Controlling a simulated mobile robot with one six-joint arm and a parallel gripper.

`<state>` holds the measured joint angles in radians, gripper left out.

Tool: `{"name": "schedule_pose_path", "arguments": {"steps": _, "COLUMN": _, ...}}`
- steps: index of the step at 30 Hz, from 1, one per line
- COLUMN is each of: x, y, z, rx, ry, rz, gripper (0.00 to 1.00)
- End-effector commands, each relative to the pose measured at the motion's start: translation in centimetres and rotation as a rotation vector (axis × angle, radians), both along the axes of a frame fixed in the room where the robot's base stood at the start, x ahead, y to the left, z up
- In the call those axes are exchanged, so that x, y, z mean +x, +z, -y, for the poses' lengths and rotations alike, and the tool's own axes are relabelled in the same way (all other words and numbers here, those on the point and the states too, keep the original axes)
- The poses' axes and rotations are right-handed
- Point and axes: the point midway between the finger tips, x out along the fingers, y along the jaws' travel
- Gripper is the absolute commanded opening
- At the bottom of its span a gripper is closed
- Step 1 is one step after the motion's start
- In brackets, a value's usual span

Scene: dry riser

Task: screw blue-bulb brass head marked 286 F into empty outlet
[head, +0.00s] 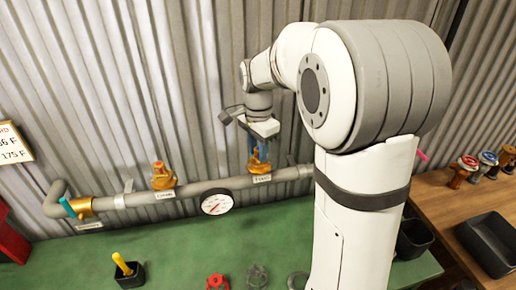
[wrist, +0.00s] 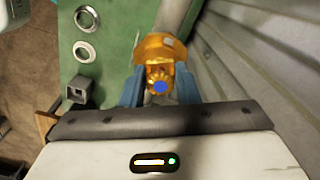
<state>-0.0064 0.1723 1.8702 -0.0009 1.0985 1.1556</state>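My gripper (head: 258,158) points down over the right-hand outlet of the grey pipe (head: 240,184). In the wrist view its two blue-grey fingers (wrist: 158,88) stand on either side of a brass head with a blue bulb (wrist: 159,74) and appear closed on it. Orange brass (head: 260,167) shows just below the fingers in the head view, above a white label. The 286 F marking cannot be read. Whether the head is threaded into the outlet or only rests over it cannot be told. Another orange-brass head (head: 162,177) stands upright on the left outlet.
A gauge (head: 216,203) hangs at the pipe's middle; a teal-handled valve (head: 70,208) is at its left end. Several heads (head: 462,170) stand on the wooden bench at right, near a black bin (head: 490,243). A yellow-handled tool (head: 122,264) and red ring (head: 217,282) are on the green bench.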

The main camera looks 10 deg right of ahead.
Motion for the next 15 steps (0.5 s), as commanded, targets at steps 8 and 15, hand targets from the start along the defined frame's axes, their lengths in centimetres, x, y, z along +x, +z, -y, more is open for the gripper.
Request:
{"name": "schedule_pose_path", "arguments": {"steps": 8, "x": -0.01, "y": 0.0, "z": 0.0, "rx": 0.0, "ry": 0.011, "rz": 0.0, "gripper": 0.51}}
{"name": "schedule_pose_path", "arguments": {"steps": 15, "x": -0.01, "y": 0.02, "z": 0.0, "rx": 0.0, "ry": 0.012, "rz": 0.0, "gripper": 0.53}}
